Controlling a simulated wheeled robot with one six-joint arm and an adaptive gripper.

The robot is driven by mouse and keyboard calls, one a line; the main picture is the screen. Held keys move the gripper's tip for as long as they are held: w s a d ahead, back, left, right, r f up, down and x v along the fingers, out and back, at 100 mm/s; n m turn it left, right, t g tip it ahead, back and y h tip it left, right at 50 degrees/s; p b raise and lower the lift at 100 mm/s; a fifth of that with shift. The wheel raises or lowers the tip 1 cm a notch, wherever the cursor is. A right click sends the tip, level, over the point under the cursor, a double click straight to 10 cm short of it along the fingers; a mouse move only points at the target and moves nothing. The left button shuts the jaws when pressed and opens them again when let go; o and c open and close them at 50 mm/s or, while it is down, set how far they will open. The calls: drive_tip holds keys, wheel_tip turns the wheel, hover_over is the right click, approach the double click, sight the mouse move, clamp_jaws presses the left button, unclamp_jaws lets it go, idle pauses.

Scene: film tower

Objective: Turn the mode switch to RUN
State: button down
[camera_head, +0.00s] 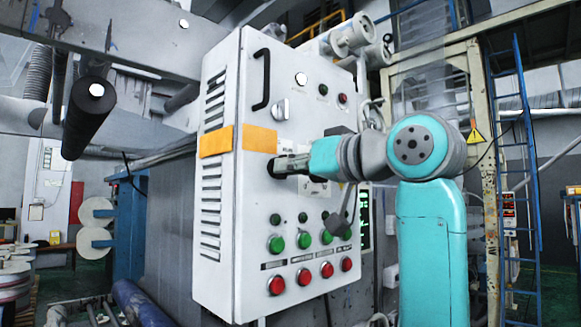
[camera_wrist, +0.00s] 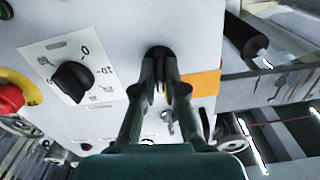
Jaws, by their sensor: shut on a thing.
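A white control cabinet (camera_head: 225,215) with an orange band stands in the middle of the head view. My gripper (camera_head: 280,166) reaches in from the right to its front face, just below the band. A small label reading RUN (camera_head: 287,149) shows just above the fingers. In the wrist view my gripper (camera_wrist: 163,75) is shut on a black knob (camera_wrist: 158,51), which I take for the mode switch. The fingers hide most of the knob, so its pointing direction cannot be told.
Beside the held knob is a black dial (camera_wrist: 72,82) on a white scale plate, and a red emergency stop (camera_wrist: 10,97) on yellow. Green buttons (camera_head: 304,240) and red buttons (camera_head: 304,277) sit lower on the cabinet. A black handle (camera_head: 262,80) projects above the band.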

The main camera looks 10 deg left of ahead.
drive_tip(key=shift+m, duration=3.6)
drive_tip(key=c, duration=1.2)
unclamp_jaws()
drive_tip(key=shift+c, duration=0.2)
drive_tip(key=shift+d, duration=0.1)
drive_tip(key=v, duration=1.2)
